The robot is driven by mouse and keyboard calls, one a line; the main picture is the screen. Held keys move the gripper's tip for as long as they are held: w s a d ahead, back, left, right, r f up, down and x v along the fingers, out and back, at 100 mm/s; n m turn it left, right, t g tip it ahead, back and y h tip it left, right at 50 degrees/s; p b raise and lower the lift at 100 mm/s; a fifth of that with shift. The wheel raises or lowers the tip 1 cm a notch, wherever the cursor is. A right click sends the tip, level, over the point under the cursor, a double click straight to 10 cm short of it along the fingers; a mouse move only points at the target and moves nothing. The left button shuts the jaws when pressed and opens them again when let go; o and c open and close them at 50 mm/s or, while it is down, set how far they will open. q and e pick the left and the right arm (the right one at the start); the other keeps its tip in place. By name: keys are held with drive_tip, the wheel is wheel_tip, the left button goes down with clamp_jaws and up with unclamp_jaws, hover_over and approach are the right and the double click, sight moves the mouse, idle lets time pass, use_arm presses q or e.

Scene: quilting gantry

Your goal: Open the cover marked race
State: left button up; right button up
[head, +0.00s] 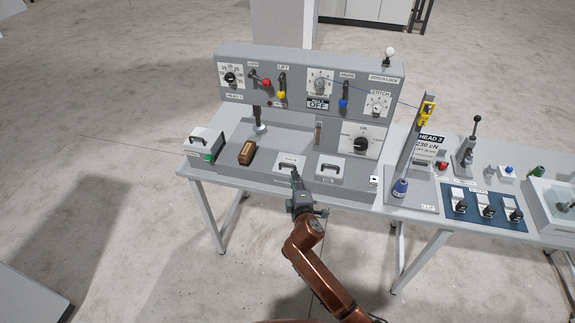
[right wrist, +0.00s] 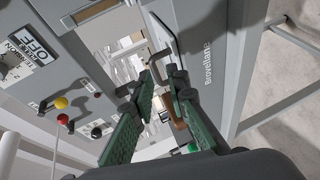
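Two pale covers with dark handles sit side by side on the front ledge of the grey machine. The left cover (head: 283,160) is partly hidden by my right gripper, and the right cover (head: 331,177) looks flat. Their small labels are too small to read, so I cannot tell which is marked race. My right gripper (head: 296,176) is at the left cover. In the right wrist view, its green fingers (right wrist: 161,73) are apart, with a dark handle (right wrist: 160,56) close to their tips. I cannot tell whether they touch it. My left gripper is out of view.
A brown block (head: 247,153) and a box with a dark handle (head: 204,142) stand left of the covers. Knobs and coloured levers line the panel (head: 300,110) behind. A blue spool (head: 400,188) and a blue mat (head: 463,208) with switches are to the right.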

sight(288, 165)
drive_tip(key=shift+n, duration=0.4)
drive_tip(key=x, duration=0.2)
drive_tip(key=a+r+b+x, duration=0.1)
drive_tip(key=x, duration=0.5)
drive_tip(key=shift+w+a+r, duration=0.1)
drive_tip(key=shift+w+a, duration=0.05)
drive_tip(key=shift+w, duration=0.1)
drive_tip(key=shift+c, duration=0.2)
clamp_jaws()
